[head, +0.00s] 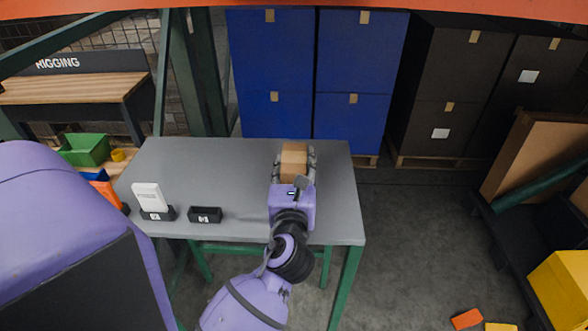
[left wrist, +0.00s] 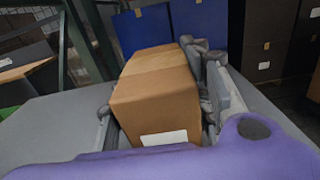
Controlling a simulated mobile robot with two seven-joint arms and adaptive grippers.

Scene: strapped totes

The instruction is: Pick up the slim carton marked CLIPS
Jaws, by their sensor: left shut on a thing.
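My left gripper (head: 294,170) is shut on a brown carton (head: 293,159) with a lighter tape strip along its top. It is at the right part of the grey table (head: 240,165). In the left wrist view the carton (left wrist: 155,95) sits between the fingers, with a white label on its near face. No word can be read on it. I cannot tell whether the carton touches the table. A white slim box (head: 149,196) stands upright in a small black holder at the table's left; its print is too small to read. My right gripper is not in view.
An empty black holder (head: 205,215) stands near the table's front edge. Green bin (head: 85,150) and orange bin (head: 108,192) are beside the table's left. Blue stacked boxes (head: 270,60) stand behind. The table's middle is clear. A yellow tote (head: 562,285) is at far right.

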